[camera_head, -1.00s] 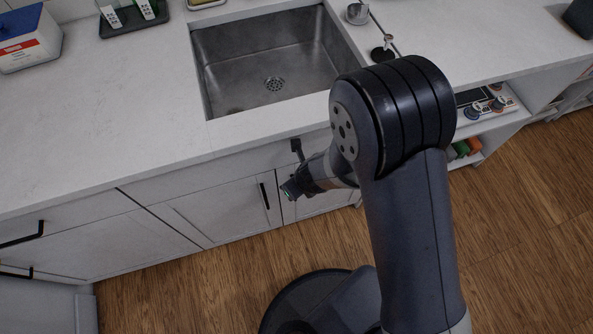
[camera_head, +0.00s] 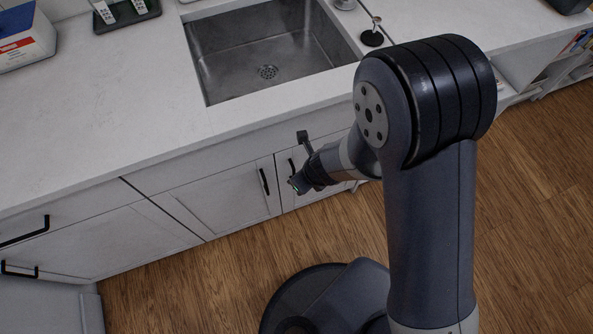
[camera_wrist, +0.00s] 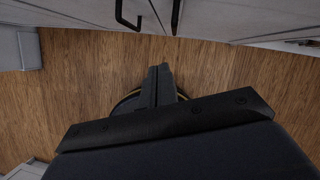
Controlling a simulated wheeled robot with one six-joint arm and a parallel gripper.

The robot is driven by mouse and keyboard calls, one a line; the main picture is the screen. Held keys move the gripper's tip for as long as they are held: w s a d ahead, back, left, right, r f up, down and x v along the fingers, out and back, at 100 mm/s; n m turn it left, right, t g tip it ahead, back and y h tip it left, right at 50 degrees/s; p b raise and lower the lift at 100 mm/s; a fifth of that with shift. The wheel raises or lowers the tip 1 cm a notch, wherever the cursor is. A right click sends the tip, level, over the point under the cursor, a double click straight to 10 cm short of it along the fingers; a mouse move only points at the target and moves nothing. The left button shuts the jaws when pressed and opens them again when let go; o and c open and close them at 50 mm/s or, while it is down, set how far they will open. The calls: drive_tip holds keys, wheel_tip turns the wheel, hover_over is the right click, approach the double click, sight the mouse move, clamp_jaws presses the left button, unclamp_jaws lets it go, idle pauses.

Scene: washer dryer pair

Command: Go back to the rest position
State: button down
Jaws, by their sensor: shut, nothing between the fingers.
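My gripper (camera_head: 299,185) hangs in front of the white cabinet doors below the sink in the head view, with my arm folded above it. In the wrist view my gripper (camera_wrist: 158,72) points down over the wood floor, its two dark fingers together and nothing between them. My dark round base shows beneath the fingers. The gripper appears apart from the cabinet fronts.
The white countertop (camera_head: 110,125) with a metal sink (camera_head: 268,55) runs along the back. White cabinet doors (camera_head: 225,200) with dark handles stand below it. A blue-and-white box (camera_head: 22,40) and a dark tray (camera_head: 125,18) are at the back left. The wood floor (camera_head: 540,200) at the right is clear.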

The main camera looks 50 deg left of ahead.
drive_tip(key=s+p+v, duration=0.1)
drive_tip(key=p+v, duration=0.1)
drive_tip(key=v, duration=0.4)
drive_tip(key=shift+r, duration=0.25)
drive_tip(key=shift+f, duration=0.1)
